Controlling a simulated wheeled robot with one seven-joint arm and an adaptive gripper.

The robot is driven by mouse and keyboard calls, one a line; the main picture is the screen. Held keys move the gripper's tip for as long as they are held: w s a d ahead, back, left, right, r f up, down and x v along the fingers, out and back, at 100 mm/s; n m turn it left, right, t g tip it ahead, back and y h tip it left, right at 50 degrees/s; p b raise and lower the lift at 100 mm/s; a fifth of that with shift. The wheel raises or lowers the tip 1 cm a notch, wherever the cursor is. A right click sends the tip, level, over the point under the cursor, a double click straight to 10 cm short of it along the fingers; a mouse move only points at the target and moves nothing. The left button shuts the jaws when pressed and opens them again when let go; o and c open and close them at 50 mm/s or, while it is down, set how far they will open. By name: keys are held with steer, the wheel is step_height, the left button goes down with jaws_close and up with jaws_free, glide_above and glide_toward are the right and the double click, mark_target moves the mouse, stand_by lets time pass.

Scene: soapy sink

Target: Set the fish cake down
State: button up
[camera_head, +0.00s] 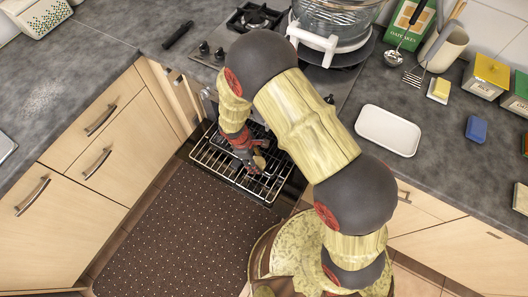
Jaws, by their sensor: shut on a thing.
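My gripper (256,153) is low over the wire oven rack (223,164), which sticks out at the front of the stove. It is shut on a small tan piece, which looks like the fish cake (260,162). The piece is small in the picture and partly covered by the fingers. I cannot tell whether it touches the rack. My arm comes from the lower right and hides part of the stove.
The grey counter holds an empty white tray (388,130), a blue sponge (476,129), a ladle (398,50) and a fork (414,76). A glass pot (334,15) stands at the back. A dark dotted mat (175,230) lies on the floor before the rack.

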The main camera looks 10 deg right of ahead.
mark_target(266, 155)
steer(key=shift+w+d, duration=0.95)
steer(key=shift+w, duration=0.2)
steer(key=shift+w+d+f+b, duration=0.3)
steer(key=shift+w+d+b, duration=0.2)
steer(key=shift+w, duration=0.1)
steer(key=shift+w+d+f+b, duration=0.25)
steer(key=shift+w+d+b, duration=0.25)
steer(key=shift+w, duration=0.05)
steer(key=shift+a+f, duration=0.1)
steer(key=shift+f, duration=0.05)
steer(key=shift+f, duration=0.15)
steer(key=o, duration=1.3)
steer(key=shift+c, duration=0.2)
